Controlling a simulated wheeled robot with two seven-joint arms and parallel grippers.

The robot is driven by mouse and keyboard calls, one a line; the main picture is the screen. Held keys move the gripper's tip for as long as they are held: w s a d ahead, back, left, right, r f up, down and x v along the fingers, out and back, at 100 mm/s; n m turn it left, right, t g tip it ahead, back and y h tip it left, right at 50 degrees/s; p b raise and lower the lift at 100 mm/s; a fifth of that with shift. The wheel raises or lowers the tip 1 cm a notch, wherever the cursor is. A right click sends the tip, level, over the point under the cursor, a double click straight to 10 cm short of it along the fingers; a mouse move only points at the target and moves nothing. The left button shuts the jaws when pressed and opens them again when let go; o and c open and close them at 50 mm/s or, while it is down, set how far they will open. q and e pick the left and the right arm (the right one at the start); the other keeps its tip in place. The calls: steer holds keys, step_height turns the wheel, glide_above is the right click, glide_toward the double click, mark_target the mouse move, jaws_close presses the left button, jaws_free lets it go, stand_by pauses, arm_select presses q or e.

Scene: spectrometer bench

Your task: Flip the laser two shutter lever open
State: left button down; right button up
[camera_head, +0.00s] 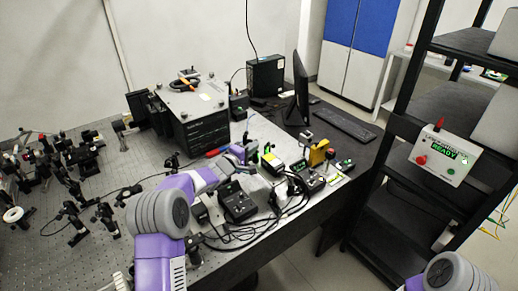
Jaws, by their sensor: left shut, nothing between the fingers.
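My left arm reaches in from the bottom, and its gripper (244,151) is small and far off at the middle of the bench. The gripper is shut and empty, beside a small box with a green-lit top (271,160). A yellow device (318,152) stands a little to its right. I cannot make out which of these small units is laser two, and its shutter lever is too small to tell. Of my right arm only a part shows at the bottom right; its gripper is out of view.
A dark control box (237,203) with loose black cables lies in front of the small units. A large grey instrument (192,105), a monitor (301,88) and a keyboard (342,122) stand behind. Optical mounts fill the left. A black rack (385,195) carries a READY panel (443,158).

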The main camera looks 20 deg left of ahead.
arm_select(q)
steer(key=shift+w+d+f, duration=0.1)
steer(key=shift+w+d, duration=0.15)
steer(key=shift+d, duration=0.3)
steer(key=shift+w+d, duration=0.2)
steer(key=shift+d, duration=0.35)
